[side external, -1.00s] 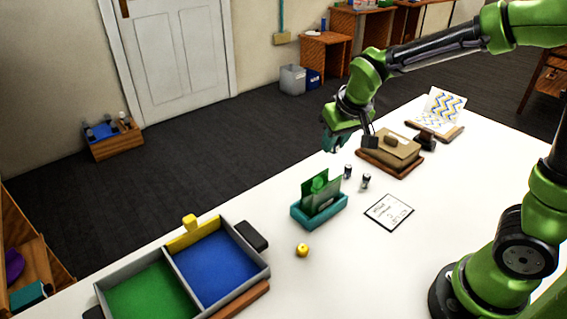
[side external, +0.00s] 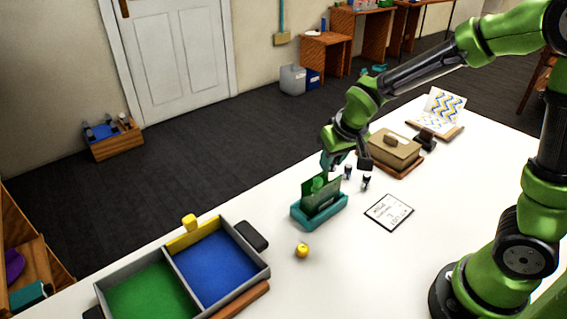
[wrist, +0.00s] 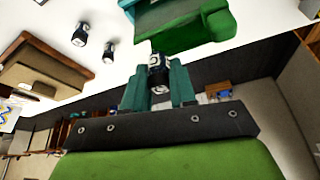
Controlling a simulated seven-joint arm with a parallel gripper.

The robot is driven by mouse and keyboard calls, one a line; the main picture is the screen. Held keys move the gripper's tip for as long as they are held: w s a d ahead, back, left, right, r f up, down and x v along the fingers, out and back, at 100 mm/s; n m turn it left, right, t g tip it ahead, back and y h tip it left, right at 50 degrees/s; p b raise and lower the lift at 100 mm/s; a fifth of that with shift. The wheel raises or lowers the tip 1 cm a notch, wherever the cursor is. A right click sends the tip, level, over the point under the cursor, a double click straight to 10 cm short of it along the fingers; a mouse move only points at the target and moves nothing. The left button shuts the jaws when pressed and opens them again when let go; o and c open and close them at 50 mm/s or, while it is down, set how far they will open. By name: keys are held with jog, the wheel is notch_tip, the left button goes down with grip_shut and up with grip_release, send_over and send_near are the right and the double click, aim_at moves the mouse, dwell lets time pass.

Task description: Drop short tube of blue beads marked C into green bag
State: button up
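My gripper (wrist: 158,88) is shut on a short tube (wrist: 157,70) with a dark cap and a white label. The label's mark looks rounded, but I cannot read it surely, and the bead colour is not clear. In the side view my gripper (side external: 331,163) is low, just behind and above the green bag (side external: 319,189). The bag stands upright in a teal holder (side external: 329,213). The bag also shows at the top of the wrist view (wrist: 188,28), beyond the held tube. The held tube cannot be made out in the side view.
Two similar tubes stand on the white table, one farther (side external: 348,172) and one nearer (side external: 366,183). A brown box (side external: 395,150) lies behind them. A written card (side external: 389,211), a yellow ball (side external: 302,250) and a tray with green and blue compartments (side external: 174,268) are nearby.

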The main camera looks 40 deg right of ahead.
jog(key=o, duration=0.4)
jog(key=shift+o, duration=0.2)
jog(key=v, duration=1.7)
jog(key=s+a+f+m+t+y, duration=0.1)
jog(key=s+f+t+y, duration=0.2)
jog(key=s, duration=0.6)
jog(key=shift+s+a, duration=0.2)
jog(key=shift+a, duration=0.1)
jog(key=shift+o, duration=0.3)
jog(key=shift+f, duration=0.15)
